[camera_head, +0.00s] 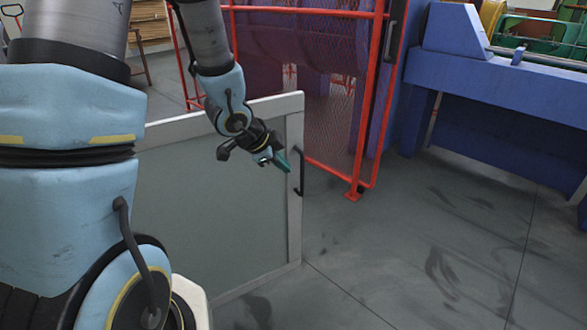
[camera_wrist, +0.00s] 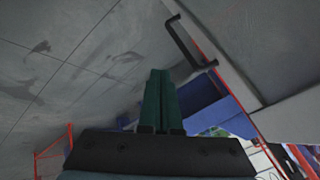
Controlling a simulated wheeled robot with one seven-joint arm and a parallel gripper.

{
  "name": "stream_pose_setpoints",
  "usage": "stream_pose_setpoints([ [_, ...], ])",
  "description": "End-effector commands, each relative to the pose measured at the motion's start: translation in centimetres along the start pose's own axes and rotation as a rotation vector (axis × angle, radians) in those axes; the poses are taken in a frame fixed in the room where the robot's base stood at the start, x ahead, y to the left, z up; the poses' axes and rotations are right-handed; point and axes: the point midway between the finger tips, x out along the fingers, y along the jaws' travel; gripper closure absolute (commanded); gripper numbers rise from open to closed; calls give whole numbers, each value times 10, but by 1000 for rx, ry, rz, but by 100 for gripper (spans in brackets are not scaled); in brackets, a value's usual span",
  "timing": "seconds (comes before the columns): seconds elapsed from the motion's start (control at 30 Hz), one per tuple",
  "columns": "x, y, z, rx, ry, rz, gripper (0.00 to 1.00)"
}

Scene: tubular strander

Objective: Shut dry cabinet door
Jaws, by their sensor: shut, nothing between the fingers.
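The dry cabinet door (camera_head: 225,208) is a grey panel in a pale frame, standing swung out in the middle left of the head view. Its black bar handle (camera_head: 300,172) is on the right frame edge. My gripper (camera_head: 285,163) is shut and empty, in front of the door's upper right part, just left of the handle in the picture. I cannot tell whether it touches the door. In the wrist view the green fingers (camera_wrist: 158,100) are together, and the handle (camera_wrist: 188,42) shows up and right of them on the door (camera_wrist: 260,60). The cabinet body is not clearly visible.
A red mesh fence (camera_head: 310,85) stands behind the door. A blue machine frame (camera_head: 490,75) stands at the back right. The grey floor (camera_head: 430,240) right of the door is clear. My own arm covers the left of the head view.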

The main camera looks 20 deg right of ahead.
Motion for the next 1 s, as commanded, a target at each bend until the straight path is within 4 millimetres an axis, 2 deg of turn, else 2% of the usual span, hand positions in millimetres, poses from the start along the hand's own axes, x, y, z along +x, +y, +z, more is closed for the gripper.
stream_pose_setpoints([
  [0.17, 28, 1, 1, -1, -1, 2, 100],
  [0.5, 96, 1, 1, -3, -4, 3, 100],
  [0.6, 100, -17, 1, -6, -3, -3, 100],
  [0.7, 105, -27, 1, -6, -4, -2, 100],
  [1.0, 112, -37, 1, -6, -3, -2, 100],
])
